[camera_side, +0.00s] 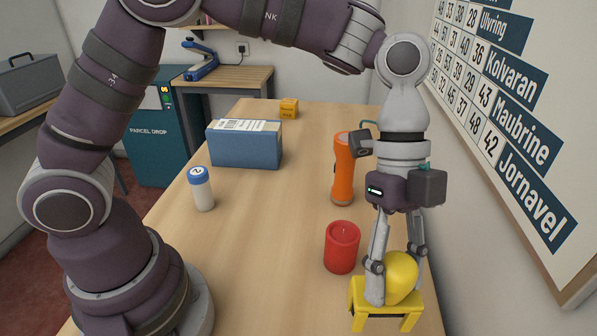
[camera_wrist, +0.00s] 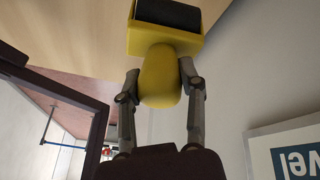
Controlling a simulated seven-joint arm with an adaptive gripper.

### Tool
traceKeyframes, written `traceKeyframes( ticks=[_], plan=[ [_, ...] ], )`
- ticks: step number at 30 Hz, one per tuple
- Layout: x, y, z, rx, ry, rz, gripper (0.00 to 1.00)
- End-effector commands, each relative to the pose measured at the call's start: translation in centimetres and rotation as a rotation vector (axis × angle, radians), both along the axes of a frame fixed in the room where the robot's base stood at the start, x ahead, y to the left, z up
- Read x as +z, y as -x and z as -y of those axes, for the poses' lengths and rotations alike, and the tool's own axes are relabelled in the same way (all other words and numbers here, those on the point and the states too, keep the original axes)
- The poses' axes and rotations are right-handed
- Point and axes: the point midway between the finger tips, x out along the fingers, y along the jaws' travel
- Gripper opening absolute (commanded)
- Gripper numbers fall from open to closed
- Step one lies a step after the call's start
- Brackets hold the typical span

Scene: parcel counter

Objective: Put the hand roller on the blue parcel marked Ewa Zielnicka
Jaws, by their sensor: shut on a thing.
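The yellow hand roller (camera_side: 386,294) is at the near right end of the wooden counter, its handle upright. In the wrist view its yellow frame and dark roller (camera_wrist: 166,14) show at the top. My gripper (camera_side: 393,287) is shut on the roller's rounded yellow handle, with one finger on each side; the wrist view also shows the fingers at the handle (camera_wrist: 160,80). I cannot tell whether the roller touches the counter. The blue parcel (camera_side: 245,150) lies further back on the left, with a white label on top. The name on it is too small to read.
A red candle (camera_side: 342,247) stands just left of the roller, and an orange flashlight (camera_side: 343,175) stands behind it. A white bottle with a blue cap (camera_side: 201,190) is on the left. The counter's middle is clear.

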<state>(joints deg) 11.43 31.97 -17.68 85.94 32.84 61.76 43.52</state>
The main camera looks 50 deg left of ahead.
Motion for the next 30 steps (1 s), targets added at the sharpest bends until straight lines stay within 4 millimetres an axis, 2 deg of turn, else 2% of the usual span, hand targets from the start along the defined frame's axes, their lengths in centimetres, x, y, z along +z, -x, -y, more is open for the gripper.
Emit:
traceKeyframes(
  ticks=[5, 8, 12, 15, 20, 21, 24, 27, 30],
  plan=[
    [1.3, -2.2, -3.2, 0.229, 0.001, 0.004, 0.0],
    [1.9, -3.9, -6.7, 0.466, 0.003, 0.002, 0.0],
    [2.7, -5.7, -12.8, 0.866, 0.009, 0.005, 0.0],
    [3.4, -6.0, -17.8, 1.184, 0.014, 0.008, 0.0],
    [4.5, -4.5, -25.9, 1.722, 0.022, 0.017, 0.0],
    [4.8, -3.7, -27.8, 1.856, 0.024, 0.018, 0.0],
    [5.3, -1.4, -31.8, 2.162, 0.027, 0.024, 0.0],
    [5.7, 0.9, -34.5, 2.404, 0.029, 0.029, 0.0],
    [5.9, 2.6, -36.1, 2.561, 0.029, 0.033, 0.0]
  ],
)
